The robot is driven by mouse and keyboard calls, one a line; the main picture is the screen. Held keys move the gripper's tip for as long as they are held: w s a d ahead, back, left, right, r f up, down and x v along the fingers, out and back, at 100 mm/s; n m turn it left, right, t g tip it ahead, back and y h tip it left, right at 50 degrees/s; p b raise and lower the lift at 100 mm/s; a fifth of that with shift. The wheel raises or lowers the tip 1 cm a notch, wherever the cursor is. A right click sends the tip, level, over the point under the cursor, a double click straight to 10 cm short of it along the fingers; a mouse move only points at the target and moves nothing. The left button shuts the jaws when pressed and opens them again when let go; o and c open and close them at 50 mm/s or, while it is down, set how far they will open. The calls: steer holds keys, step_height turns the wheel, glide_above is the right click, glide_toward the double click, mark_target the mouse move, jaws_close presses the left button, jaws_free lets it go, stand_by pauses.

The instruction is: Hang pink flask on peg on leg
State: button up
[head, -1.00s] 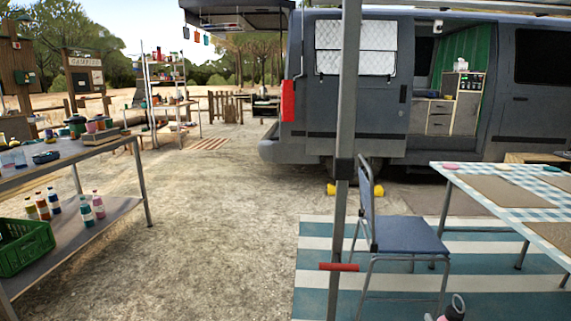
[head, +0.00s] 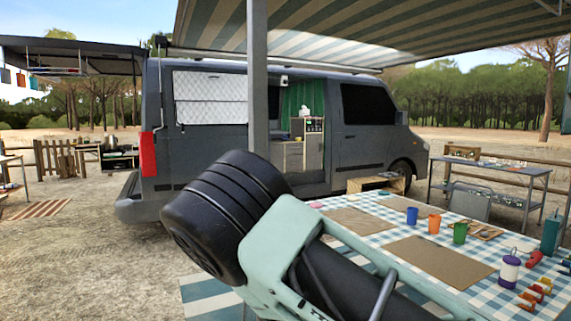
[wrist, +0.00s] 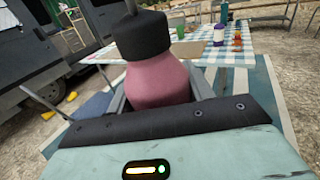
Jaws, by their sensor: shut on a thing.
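The pink flask (wrist: 157,85) with its black cap (wrist: 142,35) stands upright in the wrist view, between the grey fingers of my gripper (wrist: 159,92). My gripper is shut on the flask's body. In the head view my arm fills the lower middle, and the flask and gripper cannot be made out there. The grey awning leg (head: 257,75) rises behind my arm in the head view. Its lower part and the red peg on it are hidden behind my arm.
A table with a checked cloth (head: 378,208) stands at the right, with cups, mats and a purple-white bottle (head: 509,270). The grey van (head: 205,150) is behind the leg. A blue-and-white striped mat (head: 208,298) lies below. Open ground is at the left.

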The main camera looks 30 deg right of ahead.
steer(key=s+r+m+g+p, duration=0.7)
steer(key=s+m+g, duration=0.4)
steer(key=s+g, duration=0.4)
steer(key=s+a+r+m+g+y+p, duration=0.2)
steer(key=a+r+m+g+y, duration=0.2)
steer(key=a+m+g+y, duration=0.4)
steer(key=s+a+r+m+g+y+p, duration=0.3)
steer(key=a+m+g+y, duration=0.15)
steer(key=y, duration=0.45)
steer(key=w+a+r+m+t+y+p, duration=0.35)
steer(key=a+r+m+t+y, duration=0.2)
steer(key=r+y, duration=0.2)
steer(key=w+a+r+m+t+y+p, duration=0.35)
steer(key=a+r+m+t+y, duration=0.2)
steer(key=r+m+y, duration=0.2)
steer(key=w+a+r+m+t+y+p, duration=0.1)
steer(key=w+r+m+t+p, duration=0.3)
steer(key=r, duration=0.9)
steer(key=w+a+r+m+t+y+p, duration=0.1)
steer(key=w+a+r+m+t+p, duration=0.15)
steer(key=w+r+t, duration=0.65)
steer(key=shift+w+d+r+g+b, duration=0.15)
steer(key=shift+w+r+g+b, duration=0.2)
steer(key=shift+w, duration=0.4)
steer(key=shift+w+d+r+g+b, duration=0.1)
steer(key=shift+w+r+g+b, duration=0.1)
steer(key=shift+w+r+g, duration=0.4)
steer(key=shift+w+d+r+g+b, duration=0.2)
steer(key=shift+w+b, duration=0.1)
steer(key=shift+w, duration=0.6)
